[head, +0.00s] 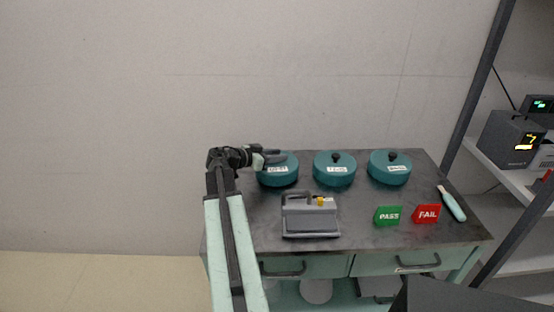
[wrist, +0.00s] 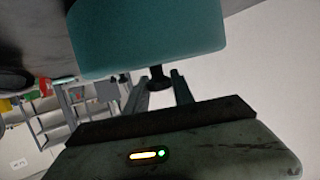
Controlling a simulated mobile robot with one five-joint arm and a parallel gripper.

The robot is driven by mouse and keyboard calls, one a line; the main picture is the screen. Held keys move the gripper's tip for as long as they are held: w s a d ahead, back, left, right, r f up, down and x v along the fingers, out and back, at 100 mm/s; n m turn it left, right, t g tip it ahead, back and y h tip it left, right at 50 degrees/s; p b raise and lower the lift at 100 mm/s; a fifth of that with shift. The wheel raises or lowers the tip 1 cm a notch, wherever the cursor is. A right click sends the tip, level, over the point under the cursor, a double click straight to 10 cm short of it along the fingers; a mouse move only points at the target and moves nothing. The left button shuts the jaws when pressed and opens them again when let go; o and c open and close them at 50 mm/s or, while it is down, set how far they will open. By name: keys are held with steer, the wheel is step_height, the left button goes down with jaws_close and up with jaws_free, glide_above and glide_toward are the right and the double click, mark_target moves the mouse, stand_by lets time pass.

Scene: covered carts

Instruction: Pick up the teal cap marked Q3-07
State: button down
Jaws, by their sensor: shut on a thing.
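Three teal caps with black knobs and white labels stand in a row along the back of the cart top: a left cap (head: 277,175), a middle cap (head: 334,172) and a right cap (head: 389,170). Their label text is too small to read surely, so I cannot tell which is Q3-07. My gripper (head: 270,157) reaches in from the left over the left cap and is shut on its knob. In the wrist view the teal cap (wrist: 150,35) fills the top, its black knob (wrist: 158,78) between my fingers (wrist: 160,92). I cannot tell whether the cap is clear of the surface.
On the dark cart top (head: 355,222), a grey handled device (head: 311,222) stands in front of the caps. A green PASS sign (head: 388,216), a red FAIL sign (head: 427,214) and a pale-handled tool (head: 452,204) are to the right. A shelf rack (head: 505,170) stands beyond.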

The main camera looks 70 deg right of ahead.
step_height(320, 180, up, 10)
steer(key=p, duration=0.9)
steer(key=shift+f, duration=0.2)
